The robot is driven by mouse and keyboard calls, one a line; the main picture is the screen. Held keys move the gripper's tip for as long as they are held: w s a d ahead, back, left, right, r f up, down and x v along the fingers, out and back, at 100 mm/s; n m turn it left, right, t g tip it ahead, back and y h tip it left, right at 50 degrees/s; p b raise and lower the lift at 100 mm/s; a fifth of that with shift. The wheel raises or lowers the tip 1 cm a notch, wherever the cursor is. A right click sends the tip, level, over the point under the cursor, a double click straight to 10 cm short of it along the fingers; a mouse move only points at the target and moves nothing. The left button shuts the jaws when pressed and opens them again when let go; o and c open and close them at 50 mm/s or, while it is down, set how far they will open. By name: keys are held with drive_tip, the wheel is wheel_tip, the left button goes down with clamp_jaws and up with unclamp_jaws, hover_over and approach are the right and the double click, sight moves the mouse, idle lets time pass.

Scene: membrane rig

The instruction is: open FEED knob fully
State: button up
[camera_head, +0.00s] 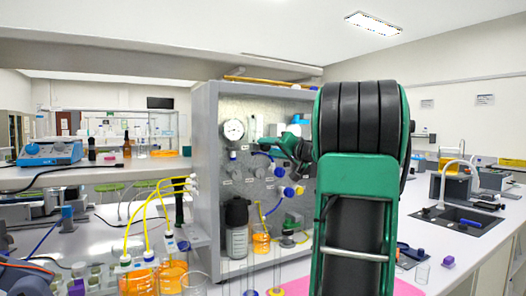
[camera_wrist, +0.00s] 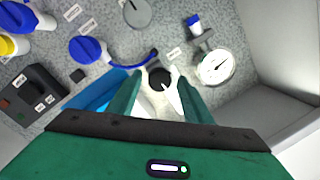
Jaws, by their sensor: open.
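A round black knob (camera_wrist: 160,78) with a pale pointer mark shows in the wrist view, on the grey speckled panel (camera_wrist: 150,45). Small labels are near it, too small to read, so I cannot tell for sure that it is the FEED knob. My gripper (camera_wrist: 161,90) is open, with one green fingertip on each side of this knob. I cannot tell whether the fingers touch it. In the head view my gripper (camera_head: 290,147) is at the panel face (camera_head: 255,108), partly hidden behind my arm, and the knob between its fingers cannot be made out.
A white dial gauge (camera_wrist: 217,67) is close to the right finger; it also shows in the head view (camera_head: 233,130). A blue knob (camera_wrist: 85,50) with blue tubing and a black box (camera_wrist: 32,92) are to the left.

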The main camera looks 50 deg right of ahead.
drive_tip(key=shift+w+d, duration=0.2)
drive_tip(key=shift+w, duration=1.1)
drive_tip(key=shift+c, duration=0.4)
drive_tip(key=c, duration=0.9)
